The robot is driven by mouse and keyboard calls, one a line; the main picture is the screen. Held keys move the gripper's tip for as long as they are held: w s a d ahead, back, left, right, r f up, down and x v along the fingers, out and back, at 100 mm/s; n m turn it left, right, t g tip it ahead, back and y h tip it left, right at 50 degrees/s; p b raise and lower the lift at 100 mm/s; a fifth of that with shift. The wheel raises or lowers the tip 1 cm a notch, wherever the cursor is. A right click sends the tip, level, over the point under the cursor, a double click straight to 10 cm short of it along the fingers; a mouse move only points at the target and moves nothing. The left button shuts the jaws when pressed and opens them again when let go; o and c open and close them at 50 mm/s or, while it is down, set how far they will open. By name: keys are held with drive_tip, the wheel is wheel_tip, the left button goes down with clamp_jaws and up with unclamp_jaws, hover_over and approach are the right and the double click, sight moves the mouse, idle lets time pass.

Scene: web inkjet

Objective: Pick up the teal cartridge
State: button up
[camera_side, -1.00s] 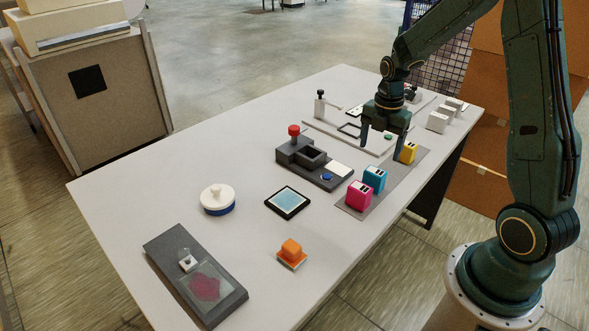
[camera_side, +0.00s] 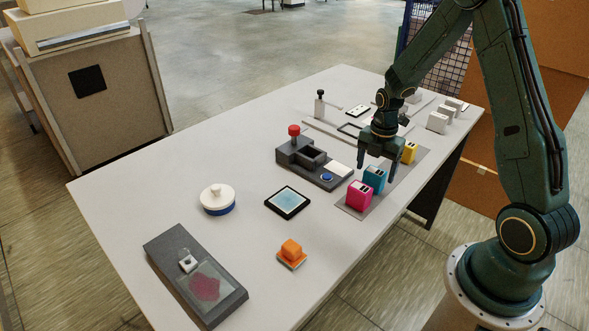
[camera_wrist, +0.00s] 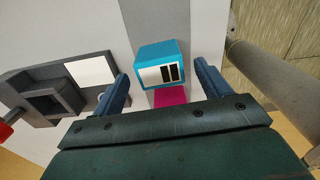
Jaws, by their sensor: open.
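The teal cartridge (camera_side: 374,179) stands on a grey strip (camera_side: 398,180) between the magenta cartridge (camera_side: 359,196) and the yellow cartridge (camera_side: 409,152). My gripper (camera_side: 378,172) is open and empty, with its fingers pointing down right at the teal cartridge in the side view. In the wrist view the teal cartridge (camera_wrist: 160,64) shows just beyond and between my two fingertips (camera_wrist: 162,82), its white label with black bars facing me. I cannot tell whether a finger touches it.
A dark grey station with a red knob (camera_side: 294,131) stands left of the cartridges. A blue-screened pad (camera_side: 288,202), a white round lidded pot (camera_side: 217,198) and an orange block (camera_side: 291,250) lie nearer. White blocks (camera_side: 437,122) stand at the back right.

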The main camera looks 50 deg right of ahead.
sight(376, 171)
drive_tip(key=shift+d+f, duration=0.1)
drive_tip(key=shift+f, duration=2)
drive_tip(key=c, duration=1.1)
